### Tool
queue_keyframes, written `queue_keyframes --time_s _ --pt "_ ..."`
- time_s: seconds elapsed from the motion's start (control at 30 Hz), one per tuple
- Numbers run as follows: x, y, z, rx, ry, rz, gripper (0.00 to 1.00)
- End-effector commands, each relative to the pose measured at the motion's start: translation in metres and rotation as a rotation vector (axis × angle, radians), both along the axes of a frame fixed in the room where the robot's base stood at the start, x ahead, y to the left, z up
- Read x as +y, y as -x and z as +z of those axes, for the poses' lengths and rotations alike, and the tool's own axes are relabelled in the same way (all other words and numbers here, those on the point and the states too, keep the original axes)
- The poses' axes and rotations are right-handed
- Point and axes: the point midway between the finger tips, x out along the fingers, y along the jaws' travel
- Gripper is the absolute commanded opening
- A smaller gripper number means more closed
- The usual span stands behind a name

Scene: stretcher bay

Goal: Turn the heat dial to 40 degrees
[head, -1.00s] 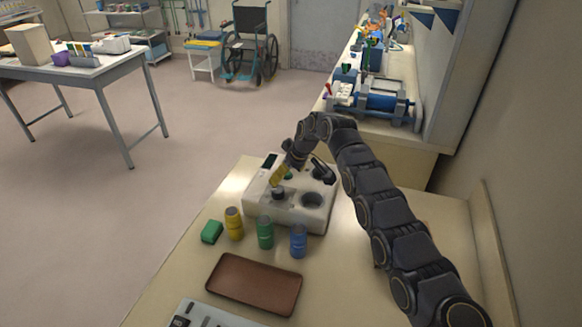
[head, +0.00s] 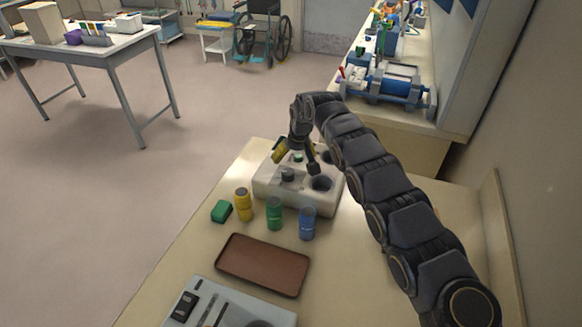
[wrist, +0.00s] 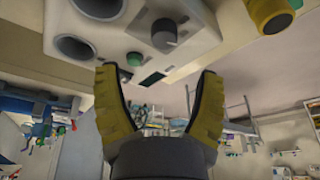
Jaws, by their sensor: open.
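The heater box (head: 262,186) is a pale block on the counter. Its dark dial (head: 287,175) stands on the top near the front, with a green button (head: 298,157) behind it. The dial (wrist: 165,36) also shows in the wrist view, upside down, with a light pointer mark; no degree marks are readable. My gripper (head: 296,157) is open and empty over the box, its yellow-padded fingers pointing down. In the wrist view my gripper (wrist: 156,74) has its fingers wide apart, with the dial beyond the tips and not between them.
Yellow (head: 244,204), green (head: 274,214) and blue bottles (head: 307,223) stand in front of the box, beside a green block (head: 222,211). A brown tray (head: 225,265) lies nearer. The box has round wells (head: 321,183). Bare counter lies to the right.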

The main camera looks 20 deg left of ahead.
Motion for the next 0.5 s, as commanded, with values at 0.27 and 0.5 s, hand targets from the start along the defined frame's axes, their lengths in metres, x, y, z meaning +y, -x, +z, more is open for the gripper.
queue_keyframes --time_s 0.27,0.5 --pt "0.015 0.007 -0.01 -0.046 -0.019 -0.364 0.69" --pt "0.018 0.004 -0.022 -0.049 -0.032 -0.408 0.69"
